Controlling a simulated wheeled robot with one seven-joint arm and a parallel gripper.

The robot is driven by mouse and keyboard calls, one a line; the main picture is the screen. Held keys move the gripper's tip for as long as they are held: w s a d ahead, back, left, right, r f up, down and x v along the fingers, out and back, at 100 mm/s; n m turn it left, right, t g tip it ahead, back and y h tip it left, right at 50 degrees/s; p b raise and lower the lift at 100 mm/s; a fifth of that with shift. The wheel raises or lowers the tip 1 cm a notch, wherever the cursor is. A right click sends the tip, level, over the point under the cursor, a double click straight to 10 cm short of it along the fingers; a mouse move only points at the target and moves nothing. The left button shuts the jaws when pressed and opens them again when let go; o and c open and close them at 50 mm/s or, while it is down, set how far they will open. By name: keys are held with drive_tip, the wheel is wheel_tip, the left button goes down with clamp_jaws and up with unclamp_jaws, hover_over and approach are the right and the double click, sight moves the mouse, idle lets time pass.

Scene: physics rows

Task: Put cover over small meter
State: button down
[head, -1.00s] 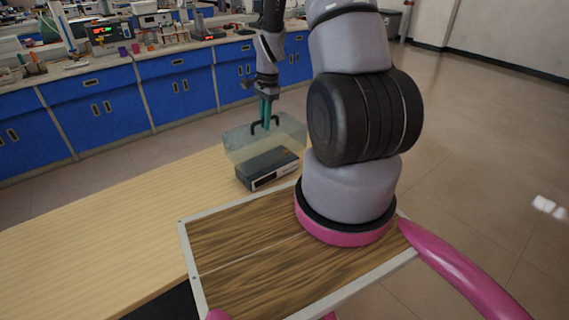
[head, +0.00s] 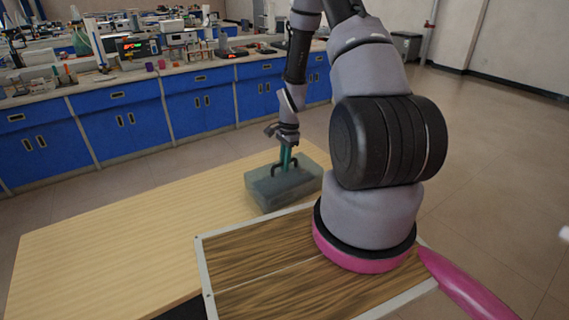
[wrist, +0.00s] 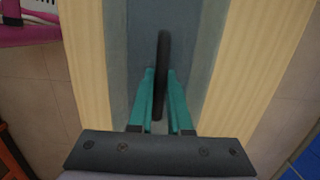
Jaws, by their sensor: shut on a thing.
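The clear box-shaped cover (head: 262,192) is around the small dark meter (head: 283,194) on the pale wooden table, and its lower edge appears to be at or very near the tabletop. The meter shows only dimly through the cover's walls. My gripper (head: 286,163) is above the cover, with teal fingers shut on its dark handle. In the wrist view the gripper (wrist: 160,75) has a finger on each side of the handle (wrist: 162,60), and the cover's top (wrist: 200,30) fills the space between strips of table.
The pale table (head: 130,235) is bare to the left of the cover. My base's wood-grain deck lies in front. Blue cabinets (head: 120,125) with a bench of lab equipment stand beyond the table, across open floor.

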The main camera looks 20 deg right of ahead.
drive_tip(key=shift+f, duration=0.4)
drive_tip(key=c, duration=0.9)
unclamp_jaws()
drive_tip(key=shift+o, duration=0.2)
